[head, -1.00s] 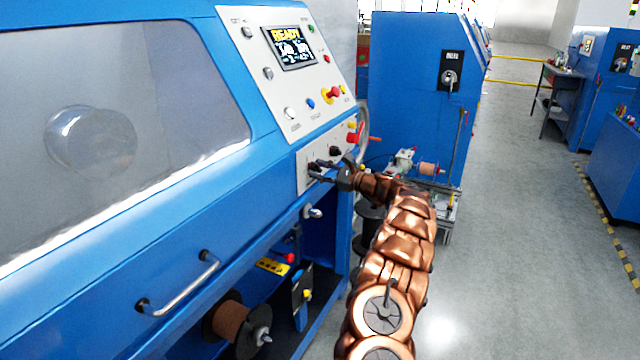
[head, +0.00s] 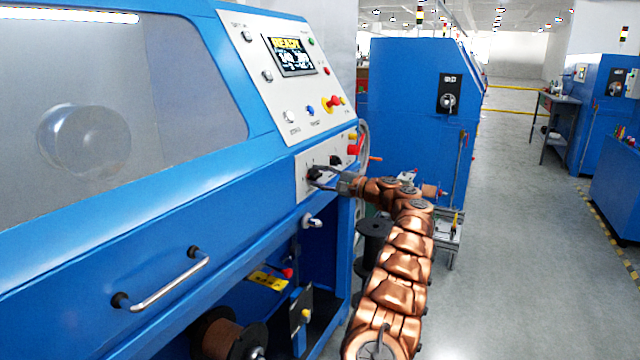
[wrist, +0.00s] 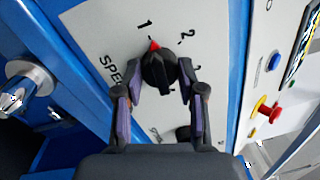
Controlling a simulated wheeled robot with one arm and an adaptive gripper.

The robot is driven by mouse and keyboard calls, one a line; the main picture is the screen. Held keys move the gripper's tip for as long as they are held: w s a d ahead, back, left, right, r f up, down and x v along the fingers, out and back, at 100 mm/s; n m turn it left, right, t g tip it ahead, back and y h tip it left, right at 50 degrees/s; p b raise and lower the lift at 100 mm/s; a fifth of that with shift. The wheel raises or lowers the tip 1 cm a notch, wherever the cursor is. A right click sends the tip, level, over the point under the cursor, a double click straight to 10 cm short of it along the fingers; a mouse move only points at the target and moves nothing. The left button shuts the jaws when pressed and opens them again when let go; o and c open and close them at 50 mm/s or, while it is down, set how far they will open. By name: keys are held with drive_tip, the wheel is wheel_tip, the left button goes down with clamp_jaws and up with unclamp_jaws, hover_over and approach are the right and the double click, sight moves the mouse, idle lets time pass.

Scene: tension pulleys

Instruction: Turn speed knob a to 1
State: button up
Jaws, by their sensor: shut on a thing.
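The speed knob (wrist: 158,70) is black with a red pointer, on a pale panel in the wrist view. Its pointer is directed at or very near the printed 1 (wrist: 145,23), with the 2 (wrist: 188,35) to the right. The "SPEED" lettering (wrist: 108,72) is partly covered by a finger, so the knob's letter cannot be read. My gripper (wrist: 158,86) has one finger on each side of the knob and is shut on it. In the head view my gripper (head: 320,179) reaches the lower panel from the right and largely hides the knob.
A second dark knob (wrist: 183,132) sits close below, partly hidden by my gripper. A red button (head: 333,101) and a display (head: 290,55) are on the sloped panel above. A silver handle (head: 165,283) juts out at lower left. The aisle floor (head: 520,250) on the right is clear.

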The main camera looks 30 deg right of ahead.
drive_tip(key=shift+n, duration=0.6)
drive_tip(key=o, duration=1.2)
drive_tip(key=shift+c, duration=0.2)
drive_tip(key=r+v, duration=0.1)
drive_tip(key=v, duration=1.1)
drive_tip(key=shift+f, duration=0.5)
drive_tip(key=shift+d, duration=0.1)
